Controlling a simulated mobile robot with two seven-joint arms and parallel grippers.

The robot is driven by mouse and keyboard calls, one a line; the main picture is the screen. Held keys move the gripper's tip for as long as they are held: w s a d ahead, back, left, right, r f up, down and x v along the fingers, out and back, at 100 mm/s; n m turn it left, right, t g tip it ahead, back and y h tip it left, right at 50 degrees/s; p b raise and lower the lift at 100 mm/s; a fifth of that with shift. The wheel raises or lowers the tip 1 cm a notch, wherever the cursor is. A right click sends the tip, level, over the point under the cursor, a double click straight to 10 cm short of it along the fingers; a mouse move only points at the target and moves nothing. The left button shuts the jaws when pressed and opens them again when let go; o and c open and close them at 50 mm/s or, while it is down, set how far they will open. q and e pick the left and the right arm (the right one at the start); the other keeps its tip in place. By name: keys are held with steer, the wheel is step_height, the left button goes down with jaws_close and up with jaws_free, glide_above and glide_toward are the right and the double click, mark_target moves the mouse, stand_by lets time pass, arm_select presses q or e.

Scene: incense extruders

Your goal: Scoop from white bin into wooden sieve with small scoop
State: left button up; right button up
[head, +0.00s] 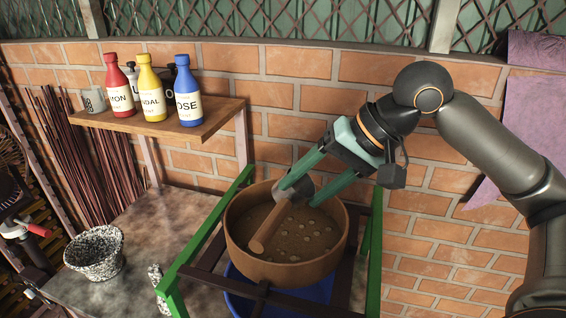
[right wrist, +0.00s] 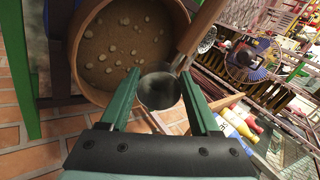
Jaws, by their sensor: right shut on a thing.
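The round wooden sieve (head: 340,253) holds brown powder with several pale lumps and sits on a green and dark frame. My right gripper (head: 298,193) is over the sieve, shut on the small scoop (head: 268,228). The scoop has a grey metal bowl and a wooden handle. In the right wrist view the metal bowl (right wrist: 160,92) is between the fingertips, and the handle extends to the upper right beside the sieve rim (right wrist: 115,101). Whether the scoop holds powder is unclear. The white speckled bin (head: 95,262) stands at the left on the table. My left gripper is not in view.
A blue container (head: 275,297) is under the sieve. The frame's green bars (head: 205,240) rise beside it. A wooden shelf (head: 205,128) with red, yellow and blue bottles is on the brick wall. A small speckled object (head: 156,275) lies between bin and frame.

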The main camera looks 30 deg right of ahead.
steer(key=g+h+p, duration=0.1)
steer(key=p, duration=0.1)
steer(key=g+p, duration=0.1)
steer(key=shift+r+h+p, duration=0.35)
steer(key=shift+r+h, duration=0.05)
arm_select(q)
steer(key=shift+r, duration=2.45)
arm_select(e)
steer(key=shift+r+g+h, duration=0.25)
steer(key=shift+g+h, duration=0.55)
steer(key=shift+r+g+h, duration=0.25)
steer(key=shift+g+h, duration=0.55)
